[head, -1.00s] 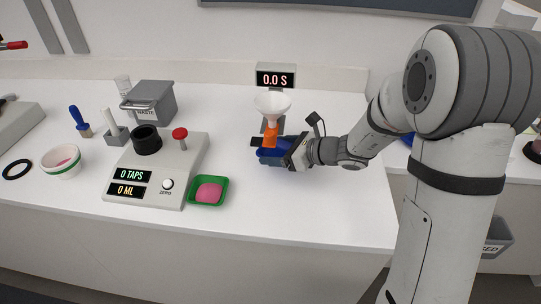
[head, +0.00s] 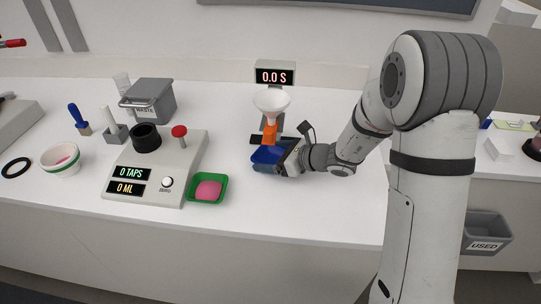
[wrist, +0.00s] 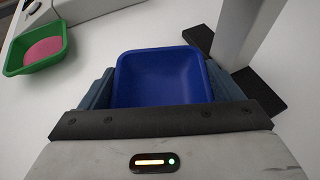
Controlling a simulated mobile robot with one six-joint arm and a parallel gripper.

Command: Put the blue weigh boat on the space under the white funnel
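The blue weigh boat (head: 264,155) is an empty, square-rimmed dish. In the wrist view the boat (wrist: 165,78) sits between the two finger pads of my gripper (wrist: 160,90), which appear to press on its sides. In the head view my gripper (head: 270,158) reaches it from the right. The white funnel (head: 271,103) with its orange spout (head: 270,132) is on a stand behind the boat. The boat is just in front of and below the spout. I cannot tell whether the boat touches the table or the stand's black base (wrist: 265,92).
A green weigh boat (head: 208,188) with pink powder lies to the left, beside a grey device (head: 155,170) with displays and a red knob. A timer display (head: 274,76) reading 0.0 S stands behind the funnel. The table front right of the green boat is clear.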

